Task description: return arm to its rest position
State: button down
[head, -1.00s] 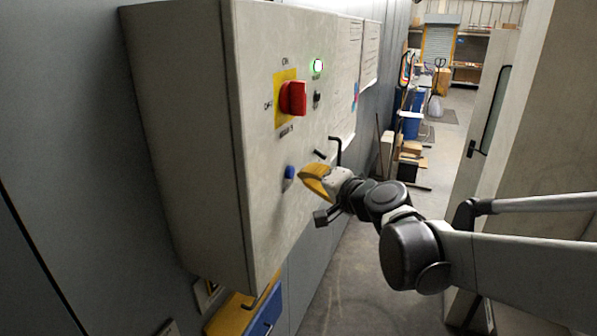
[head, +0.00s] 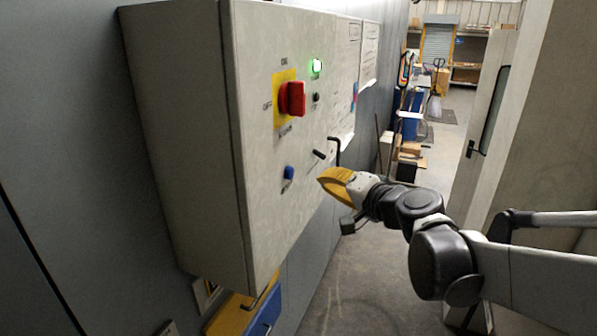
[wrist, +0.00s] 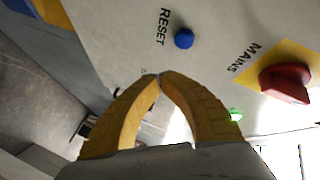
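My gripper (head: 322,178) has yellow fingers and is off to the right of the control box (head: 190,130), apart from its face. In the wrist view its fingertips (wrist: 160,76) meet, with nothing between them. My arm reaches in from the right. The box carries a red rotary switch (head: 292,98) on a yellow plate, a lit green lamp (head: 317,66) and a blue button (head: 289,173). The wrist view shows the blue button (wrist: 184,39) by the word RESET and the red switch (wrist: 287,82) by the word MAINS.
A black handle (head: 336,150) sticks out at the box's right edge. A pale door (head: 490,120) stands at the right. Blue and yellow bins (head: 268,300) sit below the box. The grey floor (head: 350,270) between box and arm is open.

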jog(key=s+d+f+n+g+h+b, duration=0.1)
jog(key=s+d+f+b, duration=0.4)
jog(key=f, duration=1.2)
jog(key=s+d+f+n+g+h+b, duration=0.2)
jog(key=s+d+f+h+b, duration=0.3)
jog(key=s+f+b, duration=0.8)
jog(key=s+d+f+n+g+h+b, duration=0.2)
jog(key=s+d+f+b, duration=0.4)
jog(key=f+b, duration=1.4)
jog(key=s+f+g, duration=0.1)
jog(key=s+f, duration=0.1)
jog(key=s, duration=0.1)
jog(key=shift+s+h, duration=0.15)
jog(key=shift+h, duration=0.25)
